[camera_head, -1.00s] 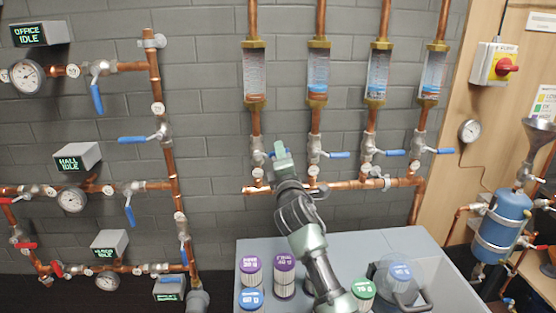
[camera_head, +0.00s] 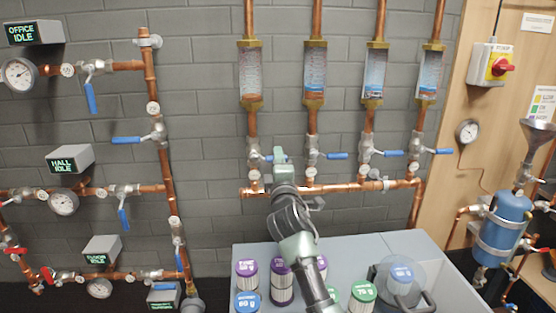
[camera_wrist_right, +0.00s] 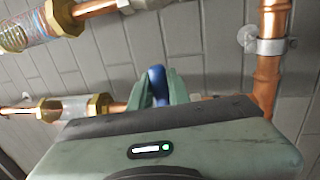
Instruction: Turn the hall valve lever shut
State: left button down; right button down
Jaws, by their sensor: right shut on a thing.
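A box reading HALL IDLE (camera_head: 70,158) hangs on the left wall. Below it is a copper pipe with a gauge and a valve whose blue lever (camera_head: 124,218) points down. My right gripper (camera_head: 280,156) is away from that lever, at the leftmost valve (camera_head: 254,158) under the row of sight tubes. In the right wrist view my right gripper's fingers (camera_wrist_right: 159,88) are shut on a blue lever (camera_wrist_right: 157,84). In the head view the gripper mostly hides this lever, so its angle is unclear. My left gripper is not in view.
Three similar valves with blue levers pointing right, such as the neighbouring lever (camera_head: 337,156), line the pipe to the right. A grey bench (camera_head: 410,245) with several capped cartridges and a clear jug stands below my arm. A blue tank (camera_head: 505,220) is at far right.

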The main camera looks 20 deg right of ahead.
jog(key=c, duration=1.4)
grip_release()
jog(key=shift+f, duration=0.35)
jog(key=shift+o, duration=0.3)
jog(key=shift+r, duration=0.15)
jog(key=v, duration=0.8)
jog(key=shift+b, duration=0.35)
